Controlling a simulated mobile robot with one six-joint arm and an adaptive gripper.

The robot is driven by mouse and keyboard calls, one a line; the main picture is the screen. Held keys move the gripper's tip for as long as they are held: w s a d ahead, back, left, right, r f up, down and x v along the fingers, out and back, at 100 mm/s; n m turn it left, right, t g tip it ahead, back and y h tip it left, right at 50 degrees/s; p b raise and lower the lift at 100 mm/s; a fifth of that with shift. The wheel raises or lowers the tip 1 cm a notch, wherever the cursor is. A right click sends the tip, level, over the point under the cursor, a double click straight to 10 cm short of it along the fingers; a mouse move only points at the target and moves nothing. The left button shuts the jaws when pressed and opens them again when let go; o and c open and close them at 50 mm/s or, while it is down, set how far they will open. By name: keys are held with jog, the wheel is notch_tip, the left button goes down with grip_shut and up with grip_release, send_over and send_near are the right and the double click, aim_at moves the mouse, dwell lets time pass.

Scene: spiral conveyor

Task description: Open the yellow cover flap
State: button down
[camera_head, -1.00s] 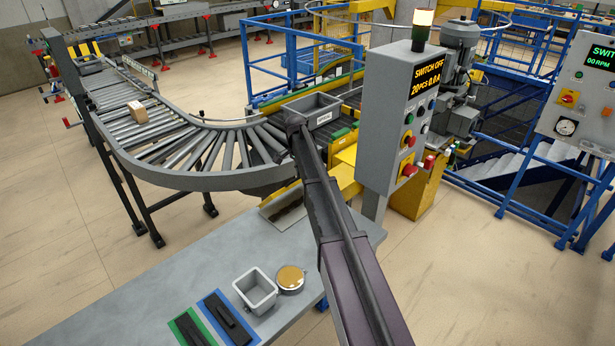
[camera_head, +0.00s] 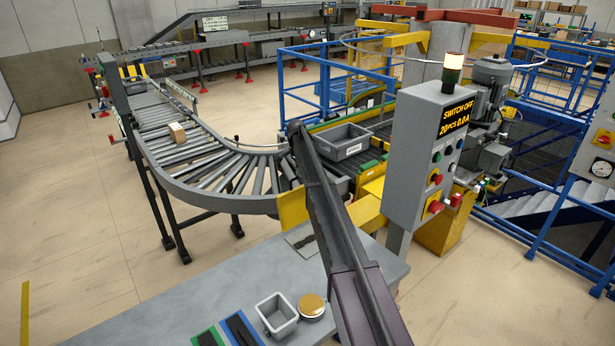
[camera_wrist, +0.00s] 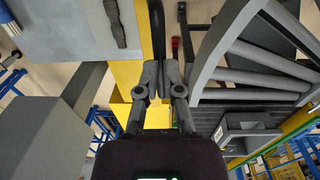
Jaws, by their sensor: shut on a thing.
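The yellow cover flap (camera_head: 293,208) shows as an upright yellow panel at the near end of the curved roller conveyor, left of my arm. In the wrist view a yellow panel (camera_wrist: 126,75) lies beside and behind the fingers. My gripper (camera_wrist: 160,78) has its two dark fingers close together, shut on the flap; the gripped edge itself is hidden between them. In the head view my arm reaches over the table toward the conveyor and hides the fingers and part of the flap.
A grey tray (camera_head: 345,143) stands on the line right of my arm. The grey control box (camera_head: 425,160) stands close on the right. The curved roller conveyor (camera_head: 205,203) is on the left. The table (camera_head: 170,312) in front holds a bin (camera_head: 277,316) and a round yellow-topped tin (camera_head: 311,306).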

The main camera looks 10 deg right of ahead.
jog(key=shift+s+a+f, duration=0.15)
jog(key=shift+a+f, duration=0.45)
jog(key=shift+a, duration=0.1)
jog(key=shift+w+d+f, duration=0.15)
jog(key=shift+w+f, duration=0.55)
jog(key=shift+f, duration=0.15)
jog(key=c, duration=0.6)
grip_release()
jog(key=shift+r, duration=0.15)
jog(key=shift+c, duration=0.2)
jog(key=shift+w+d, duration=0.1)
jog(key=shift+w, duration=0.15)
jog(key=shift+w+r, duration=0.1)
jog(key=shift+w, duration=0.05)
